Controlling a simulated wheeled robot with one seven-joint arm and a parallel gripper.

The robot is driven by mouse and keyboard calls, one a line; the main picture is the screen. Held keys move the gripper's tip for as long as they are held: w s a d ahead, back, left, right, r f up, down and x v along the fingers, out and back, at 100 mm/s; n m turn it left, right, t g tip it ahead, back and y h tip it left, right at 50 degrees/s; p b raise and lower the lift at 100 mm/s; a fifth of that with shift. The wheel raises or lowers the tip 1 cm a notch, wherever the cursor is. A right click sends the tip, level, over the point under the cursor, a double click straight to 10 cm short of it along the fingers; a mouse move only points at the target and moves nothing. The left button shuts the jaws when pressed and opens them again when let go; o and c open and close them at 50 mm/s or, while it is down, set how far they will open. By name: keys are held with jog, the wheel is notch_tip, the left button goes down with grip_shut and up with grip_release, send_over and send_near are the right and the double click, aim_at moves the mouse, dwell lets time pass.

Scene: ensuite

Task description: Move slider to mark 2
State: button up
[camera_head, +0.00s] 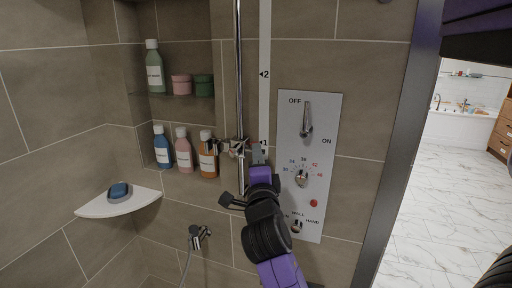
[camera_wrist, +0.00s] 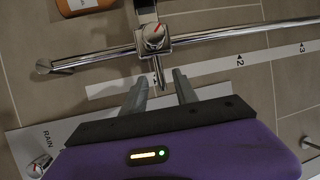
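The chrome slider (camera_head: 233,149) sits on the vertical shower rail (camera_head: 239,70), level with mark 1. In the wrist view the slider (camera_wrist: 153,38) has a red-marked knob and a thin lever pointing toward my gripper. A white scale strip (camera_head: 265,40) runs beside the rail, with mark 2 (camera_head: 265,74) well above the slider; mark 2 (camera_wrist: 239,60) also shows in the wrist view. My gripper (camera_wrist: 158,78) is open, its grey fingers on either side of the lever's end, with gaps visible. In the head view my gripper (camera_head: 258,152) is at the strip, just right of the slider.
A control panel (camera_head: 323,150) with knobs is mounted right of the rail. Bottles and jars stand in the wall niche at left, including an orange bottle (camera_head: 208,160) near the slider. A hand-shower holder (camera_head: 198,236) is below.

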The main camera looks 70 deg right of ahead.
jog(key=shift+p+x, duration=0.5)
jog(key=shift+x, duration=1.4)
grip_shut()
